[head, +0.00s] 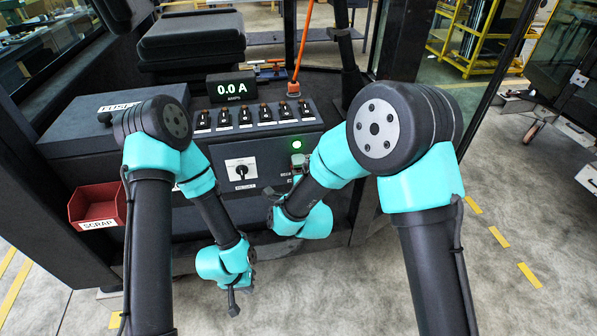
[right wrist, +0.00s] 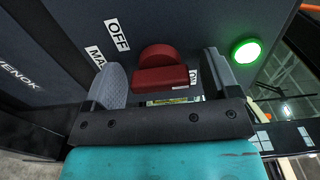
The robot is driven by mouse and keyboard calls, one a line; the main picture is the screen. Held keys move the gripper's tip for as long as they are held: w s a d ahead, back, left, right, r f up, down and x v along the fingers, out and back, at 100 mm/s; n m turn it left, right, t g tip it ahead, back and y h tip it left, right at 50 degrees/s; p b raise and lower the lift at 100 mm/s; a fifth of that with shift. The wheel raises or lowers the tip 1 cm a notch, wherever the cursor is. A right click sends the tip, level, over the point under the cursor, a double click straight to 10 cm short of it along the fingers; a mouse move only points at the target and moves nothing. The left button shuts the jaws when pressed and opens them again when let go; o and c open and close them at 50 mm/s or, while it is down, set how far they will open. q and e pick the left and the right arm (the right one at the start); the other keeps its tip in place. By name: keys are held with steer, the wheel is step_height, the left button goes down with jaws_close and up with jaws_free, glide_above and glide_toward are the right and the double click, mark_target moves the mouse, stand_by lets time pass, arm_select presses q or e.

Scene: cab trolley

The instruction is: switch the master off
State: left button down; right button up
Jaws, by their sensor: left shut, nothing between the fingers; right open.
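The red master switch knob (right wrist: 163,72) shows in the right wrist view on the dark panel. Its flat handle lies across the picture, its right end beside the ON label (right wrist: 193,75). The OFF label (right wrist: 117,35) is up and left of it. My right gripper (right wrist: 159,82) is open, one finger on each side of the knob; I cannot tell whether they touch it. In the head view my right arm mostly hides the knob. My left gripper (head: 233,300) is shut and empty, pointing down low in front of the cab, away from the switch.
A green lamp (head: 296,144) glows above the switch. A white-plated selector (head: 241,169) is left of it, below a row of toggles (head: 254,116). The ammeter (head: 231,87) reads 0.0 A. A red scrap bin (head: 97,206) hangs at the left.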

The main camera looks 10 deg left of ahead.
steer(key=shift+c, duration=0.3)
steer(key=c, duration=0.9)
steer(key=shift+o, duration=0.2)
steer(key=shift+n, duration=0.3)
steer(key=n, duration=0.8)
steer(key=shift+n, duration=0.4)
steer(key=n, duration=0.4)
steer(key=shift+n, duration=2.3)
